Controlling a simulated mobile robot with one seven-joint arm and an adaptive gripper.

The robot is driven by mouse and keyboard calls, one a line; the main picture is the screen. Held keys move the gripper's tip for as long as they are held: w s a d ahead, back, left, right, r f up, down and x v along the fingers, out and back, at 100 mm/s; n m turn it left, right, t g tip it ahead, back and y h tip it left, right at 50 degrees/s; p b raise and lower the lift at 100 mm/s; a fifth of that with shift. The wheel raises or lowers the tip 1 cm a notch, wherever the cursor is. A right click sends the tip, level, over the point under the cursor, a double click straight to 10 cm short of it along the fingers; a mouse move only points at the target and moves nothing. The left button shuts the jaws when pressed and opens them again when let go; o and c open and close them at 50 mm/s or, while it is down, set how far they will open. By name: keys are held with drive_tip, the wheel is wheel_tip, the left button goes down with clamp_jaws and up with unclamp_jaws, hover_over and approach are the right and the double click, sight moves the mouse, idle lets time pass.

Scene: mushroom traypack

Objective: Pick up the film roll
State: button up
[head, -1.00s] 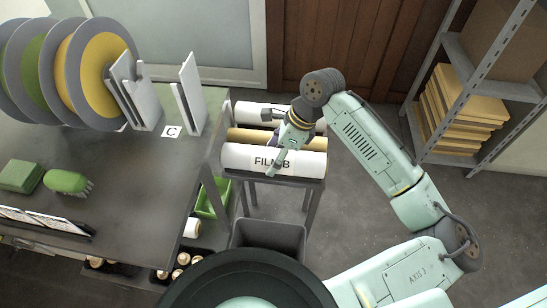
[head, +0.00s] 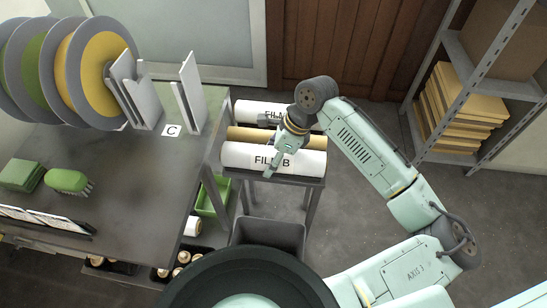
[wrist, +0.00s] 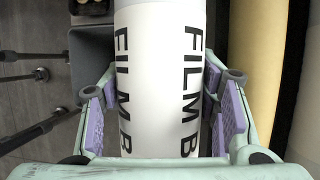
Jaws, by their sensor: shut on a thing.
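The front film roll (head: 245,157) is white, marked FILM B, and lies across the near side of a small stand. My gripper (head: 284,154) reaches down over it, right of its middle, shut on it. In the wrist view the white roll (wrist: 158,60) runs up the picture with its FILM B lettering twice. My gripper (wrist: 161,112) has a purple-padded finger on either side of it. In the head view my gripper covers part of the label. I see no clear gap between the roll and the stand.
Behind lie a tan roll (head: 246,134) and another white roll (head: 252,110), partly hidden by my arm. A dark worktable (head: 130,170) stands close on the left. A grey bin (head: 268,232) is in front of the stand. A shelf rack (head: 484,60) stands at right.

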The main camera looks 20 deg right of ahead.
drive_tip(key=c, duration=0.7)
clamp_jaws()
drive_tip(key=shift+r, duration=0.2)
